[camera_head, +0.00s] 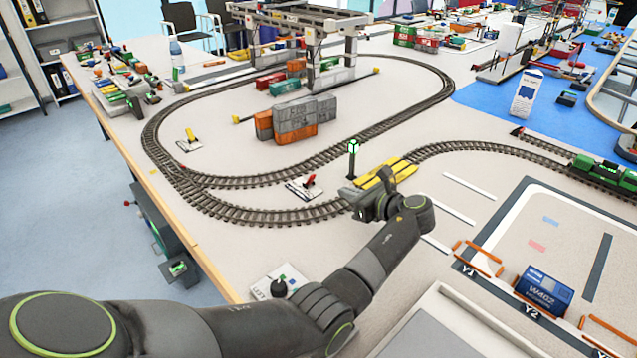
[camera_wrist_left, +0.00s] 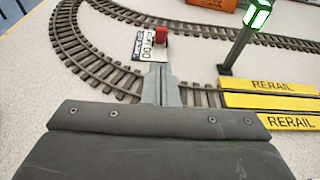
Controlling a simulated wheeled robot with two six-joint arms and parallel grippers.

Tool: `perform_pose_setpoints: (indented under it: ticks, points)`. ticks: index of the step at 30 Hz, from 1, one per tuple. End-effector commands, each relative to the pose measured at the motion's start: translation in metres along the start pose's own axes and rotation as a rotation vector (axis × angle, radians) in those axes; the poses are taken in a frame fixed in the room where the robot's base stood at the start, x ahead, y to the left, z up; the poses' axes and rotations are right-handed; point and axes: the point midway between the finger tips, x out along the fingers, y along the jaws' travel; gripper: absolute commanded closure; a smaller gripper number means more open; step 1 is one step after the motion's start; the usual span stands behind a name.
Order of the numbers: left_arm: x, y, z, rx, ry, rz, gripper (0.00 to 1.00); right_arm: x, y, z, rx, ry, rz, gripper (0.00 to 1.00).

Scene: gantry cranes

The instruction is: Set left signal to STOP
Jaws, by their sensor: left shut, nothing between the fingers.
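A signal post (camera_head: 353,162) with a lit green lamp stands beside the track, left of the yellow rerail ramp; in the left wrist view the post (camera_wrist_left: 241,45) rises at upper right. A small white plate with a red lever (camera_head: 306,184) lies inside the track curve. In the left wrist view the red lever (camera_wrist_left: 161,36) stands on the labelled plate (camera_wrist_left: 147,47), just beyond the fingertips. I cannot read the label clearly. My left gripper (camera_head: 350,193) is shut and empty; its fingers (camera_wrist_left: 160,75) point over the track towards the plate, apparently apart from the lever. My right gripper is not in view.
A yellow rerail ramp (camera_head: 386,173) lies right of my left gripper. Another lever plate (camera_head: 197,139) lies inside the loop. Containers (camera_head: 295,119) stand by the gantry crane (camera_head: 353,47). A plate with a black knob (camera_head: 279,286) lies near the table's front edge.

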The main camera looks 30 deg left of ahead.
Motion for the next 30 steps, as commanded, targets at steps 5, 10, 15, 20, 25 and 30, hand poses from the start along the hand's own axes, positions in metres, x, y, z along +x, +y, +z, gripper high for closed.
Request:
perform_pose_setpoints:
  ticks: [5,10,15,20,25,30]
  points:
    - [0.003,0.0,0.0,0.0,-0.001,0.002,1.0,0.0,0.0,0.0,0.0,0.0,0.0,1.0]
    - [0.023,0.001,0.0,0.001,-0.004,0.004,1.0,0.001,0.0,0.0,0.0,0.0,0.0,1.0]
    - [0.055,0.001,0.001,0.001,-0.004,0.004,1.0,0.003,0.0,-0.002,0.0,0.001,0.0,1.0]
    - [0.081,0.001,0.001,0.001,-0.003,0.004,1.0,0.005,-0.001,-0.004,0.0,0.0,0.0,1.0]
    - [0.097,0.001,0.0,0.001,-0.002,0.002,1.0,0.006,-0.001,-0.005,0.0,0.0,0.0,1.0]
    - [0.102,0.001,0.001,0.0,-0.001,0.002,1.0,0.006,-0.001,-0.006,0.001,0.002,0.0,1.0]
